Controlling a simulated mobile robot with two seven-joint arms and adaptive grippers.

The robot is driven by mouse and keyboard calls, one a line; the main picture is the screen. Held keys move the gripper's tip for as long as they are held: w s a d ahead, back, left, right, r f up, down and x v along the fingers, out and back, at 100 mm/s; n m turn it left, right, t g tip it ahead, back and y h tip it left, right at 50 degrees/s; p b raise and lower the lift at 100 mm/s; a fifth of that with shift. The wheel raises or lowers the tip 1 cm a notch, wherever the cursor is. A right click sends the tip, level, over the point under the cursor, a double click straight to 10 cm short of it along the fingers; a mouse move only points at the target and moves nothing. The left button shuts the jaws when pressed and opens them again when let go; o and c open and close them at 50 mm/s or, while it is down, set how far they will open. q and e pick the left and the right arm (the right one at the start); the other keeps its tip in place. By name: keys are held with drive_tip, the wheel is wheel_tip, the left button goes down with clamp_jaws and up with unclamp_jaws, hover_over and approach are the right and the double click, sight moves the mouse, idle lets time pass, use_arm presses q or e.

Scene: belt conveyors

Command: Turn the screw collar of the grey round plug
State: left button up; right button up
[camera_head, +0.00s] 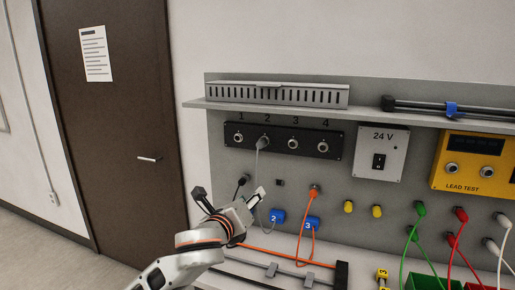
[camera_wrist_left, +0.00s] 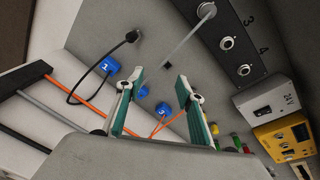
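The grey round plug (camera_head: 263,142) sits in socket 2 of the black panel (camera_head: 310,151), with its grey cable hanging down behind my left gripper. In the left wrist view the plug (camera_wrist_left: 206,10) is at the top edge, partly cut off, and its cable slants down toward the gap between my fingers. The screw collar cannot be told apart clearly. My left gripper (camera_head: 229,191) is open and empty, below and left of the plug and apart from it. Its two fingers (camera_wrist_left: 160,76) stand wide apart in the left wrist view. My right gripper is not in view.
A black plug (camera_head: 243,180) and an orange plug (camera_head: 314,191) are on the lower grey board. Blue tags 2 (camera_head: 277,216) and 3 (camera_head: 312,222) hang by the gripper. A slotted duct (camera_head: 280,95) lies above the panel. A 24 V box (camera_head: 381,150) is right.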

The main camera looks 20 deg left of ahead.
sight(258, 147)
use_arm(q)
drive_tip(key=w+r+m, duration=0.1)
drive_tip(key=r+m, duration=0.1)
drive_tip(key=r, duration=0.1)
drive_tip(key=w+r+m+t, duration=0.1)
drive_tip(key=w+r+m, duration=0.1)
drive_tip(key=r, duration=0.2)
drive_tip(key=w+a+r+m, duration=0.1)
drive_tip(key=r+m, duration=0.1)
drive_tip(key=r, duration=0.2)
drive_tip(key=shift+w+r+t, duration=0.1)
drive_tip(key=shift+w+t, duration=0.05)
drive_tip(key=shift+t, duration=0.25)
drive_tip(key=shift+w+d+p, duration=0.2)
drive_tip(key=shift+w+p, duration=0.15)
drive_tip(key=shift+w, duration=3.5)
clamp_jaws()
